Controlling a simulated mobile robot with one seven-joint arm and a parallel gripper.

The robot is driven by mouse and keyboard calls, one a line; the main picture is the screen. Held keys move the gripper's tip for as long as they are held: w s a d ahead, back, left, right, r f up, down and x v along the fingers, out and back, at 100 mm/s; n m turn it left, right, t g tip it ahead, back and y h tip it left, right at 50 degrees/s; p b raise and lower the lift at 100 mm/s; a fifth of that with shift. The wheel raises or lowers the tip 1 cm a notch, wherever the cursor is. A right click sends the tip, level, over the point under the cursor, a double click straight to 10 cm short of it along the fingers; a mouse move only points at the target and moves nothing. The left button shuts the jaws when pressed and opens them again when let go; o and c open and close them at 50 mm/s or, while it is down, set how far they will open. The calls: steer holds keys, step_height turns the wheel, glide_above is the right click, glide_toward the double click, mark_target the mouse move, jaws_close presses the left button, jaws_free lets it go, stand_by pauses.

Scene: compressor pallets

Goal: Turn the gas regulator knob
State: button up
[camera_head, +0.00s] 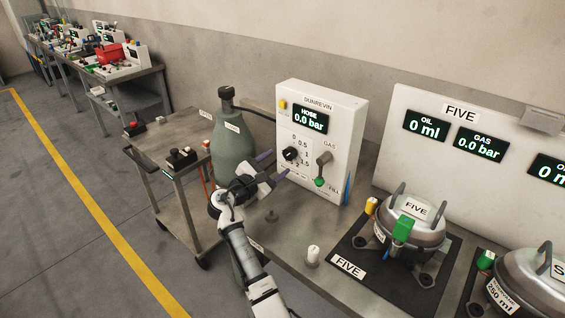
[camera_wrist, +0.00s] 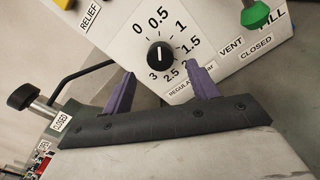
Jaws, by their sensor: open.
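The regulator knob (camera_head: 290,154) is a black round dial on the white gas panel (camera_head: 340,112), with a scale from 0 to 3 bar around it. In the wrist view the knob (camera_wrist: 160,54) shows a white pointer line, and nothing covers it. My gripper (camera_head: 274,165) is open and empty, its purple fingers pointing at the panel. In the wrist view my gripper's fingertips (camera_wrist: 162,82) stand apart just below the knob, not around it. The hose display (camera_head: 310,119) reads 0.0 bar.
A green gas cylinder (camera_head: 232,145) stands left of the panel, close to my arm. Compressors (camera_head: 408,238) stand on the bench at right. A small cart (camera_head: 160,140) is at left.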

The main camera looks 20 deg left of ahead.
steer(key=b+v, duration=0.2)
steer(key=v, duration=0.7)
